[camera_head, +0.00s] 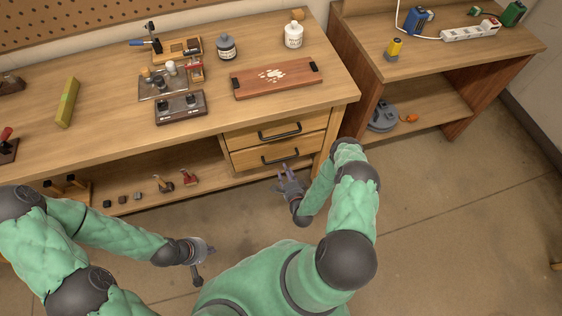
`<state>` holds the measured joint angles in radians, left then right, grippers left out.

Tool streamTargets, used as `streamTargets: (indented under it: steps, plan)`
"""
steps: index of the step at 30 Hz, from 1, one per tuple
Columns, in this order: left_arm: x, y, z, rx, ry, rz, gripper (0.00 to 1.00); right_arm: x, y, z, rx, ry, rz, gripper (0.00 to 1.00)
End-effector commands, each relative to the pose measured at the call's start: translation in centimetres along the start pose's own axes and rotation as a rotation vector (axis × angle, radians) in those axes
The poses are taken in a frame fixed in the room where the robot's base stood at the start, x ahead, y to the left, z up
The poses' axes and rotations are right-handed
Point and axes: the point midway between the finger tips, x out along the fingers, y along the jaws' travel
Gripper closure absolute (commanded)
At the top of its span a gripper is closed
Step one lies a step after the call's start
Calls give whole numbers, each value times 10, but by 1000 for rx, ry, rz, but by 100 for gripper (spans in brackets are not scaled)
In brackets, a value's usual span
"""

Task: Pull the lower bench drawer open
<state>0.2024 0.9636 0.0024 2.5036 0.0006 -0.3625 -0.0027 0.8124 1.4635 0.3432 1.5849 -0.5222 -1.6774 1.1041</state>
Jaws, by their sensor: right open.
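The lower bench drawer (250,161) is a light wood front with a black bar handle (280,156). It sits under the upper drawer (255,138), and both look closed. My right gripper (286,172) is open just below and in front of the lower handle, its fingers pointing towards it. I see nothing between the fingers, and whether they touch the handle is too small to tell. My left gripper (205,256) is low over the floor, left of and well away from the drawers; its fingers are too unclear to read.
The workbench top (110,95) bears a wooden tray (275,78), bottles and several tools. Small items stand on the shelf left of the drawers. A second bench (450,60) with a lower shelf stands at the right. The floor (440,220) before the drawers is clear.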

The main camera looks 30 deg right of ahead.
Motion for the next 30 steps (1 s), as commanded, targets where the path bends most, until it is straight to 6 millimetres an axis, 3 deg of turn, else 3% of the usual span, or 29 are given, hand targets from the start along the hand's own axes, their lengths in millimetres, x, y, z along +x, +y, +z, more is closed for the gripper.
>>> streamTargets:
  steps: [6,12,25,26,30]
  plan:
    - [12,-4,-1,0,0,0,100,40,2,1,-3,-2,-1,54]
    - [18,-6,-1,0,0,0,100,65,2,1,-2,-1,0,54]
    - [19,-7,-1,0,0,0,100,74,0,0,-2,0,2,54]
    - [19,-7,-1,0,0,0,100,74,0,0,-2,0,2,57]
    - [19,-7,-1,0,0,0,100,74,0,0,-2,0,2,96]
